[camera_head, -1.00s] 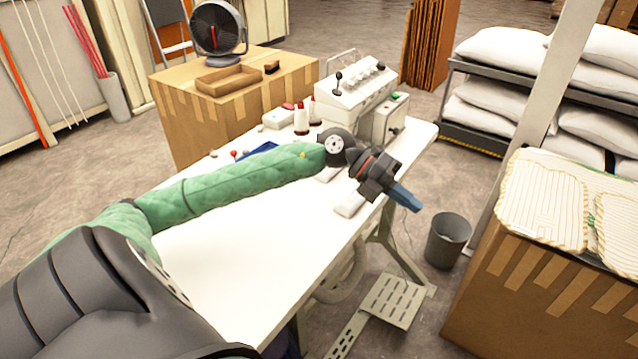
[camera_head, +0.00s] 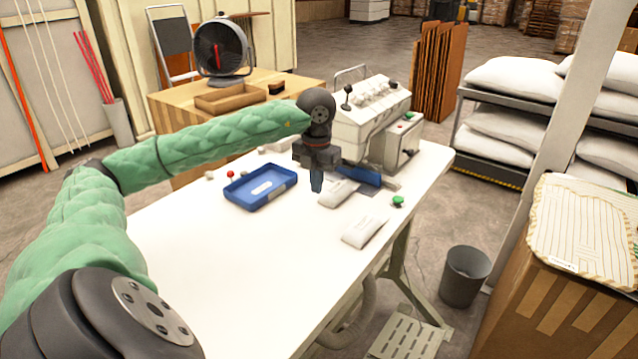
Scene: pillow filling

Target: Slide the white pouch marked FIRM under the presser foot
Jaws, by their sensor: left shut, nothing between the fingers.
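Two small white pouches lie on the white table. One (camera_head: 340,193) is close to the machine, and the other (camera_head: 365,231) is nearer the table's front edge. Any marking is too small to read, so I cannot tell which one says FIRM. The white machine (camera_head: 370,118) stands at the back of the table. Its presser foot cannot be made out behind my left gripper (camera_head: 317,187). My right gripper is not in view.
A blue tray (camera_head: 261,187) lies left of the gripper. A blue piece (camera_head: 362,177) is beside the machine. A green button (camera_head: 398,201) sits near the table's right edge. The table's front left is clear. A grey bin (camera_head: 465,276) stands on the floor.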

